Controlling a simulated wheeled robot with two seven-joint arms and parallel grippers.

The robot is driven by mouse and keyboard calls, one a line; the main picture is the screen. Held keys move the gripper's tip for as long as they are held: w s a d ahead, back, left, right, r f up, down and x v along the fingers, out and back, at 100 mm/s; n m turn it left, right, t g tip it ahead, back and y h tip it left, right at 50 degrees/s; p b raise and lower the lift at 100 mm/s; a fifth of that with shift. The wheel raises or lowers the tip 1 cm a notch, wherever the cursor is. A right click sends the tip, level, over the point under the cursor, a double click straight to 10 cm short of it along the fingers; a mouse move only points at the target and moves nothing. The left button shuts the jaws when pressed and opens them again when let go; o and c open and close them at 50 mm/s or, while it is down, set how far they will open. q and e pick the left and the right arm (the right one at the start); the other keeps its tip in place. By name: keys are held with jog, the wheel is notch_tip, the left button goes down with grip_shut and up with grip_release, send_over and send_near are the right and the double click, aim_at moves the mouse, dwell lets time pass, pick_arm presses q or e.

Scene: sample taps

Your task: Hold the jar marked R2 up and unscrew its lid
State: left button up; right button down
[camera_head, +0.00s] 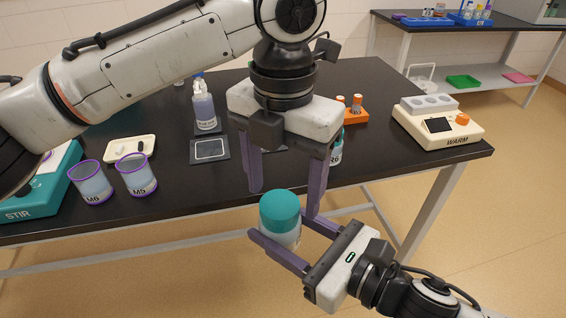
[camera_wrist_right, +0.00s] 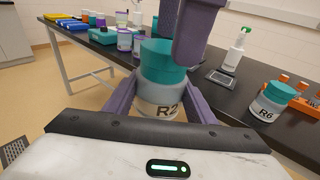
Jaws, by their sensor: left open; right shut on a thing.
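The jar marked R2 (camera_head: 283,234) has a white body and a teal lid (camera_head: 280,208). It is held upright in the air in front of the table. My right gripper (camera_head: 282,241) is shut around its body. In the right wrist view the jar (camera_wrist_right: 160,97) shows its R2 label between the right fingers, with the lid (camera_wrist_right: 162,62) on top. My left gripper (camera_head: 284,203) points down from above, its purple fingers apart.
A jar marked R6 (camera_wrist_right: 267,104) stands on the black table (camera_head: 400,168). Beakers M6 (camera_head: 92,185) and M5 (camera_head: 136,176), a stirrer (camera_head: 32,207), a bottle (camera_head: 204,108), an orange rack (camera_head: 353,116) and a warmer (camera_head: 438,125) stand there too.

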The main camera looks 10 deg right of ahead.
pick_arm(q)
jog(key=shift+f, duration=0.9)
jog(key=shift+s+d, duration=0.1)
jog(key=c, duration=1.1)
jog(key=shift+c, duration=0.3)
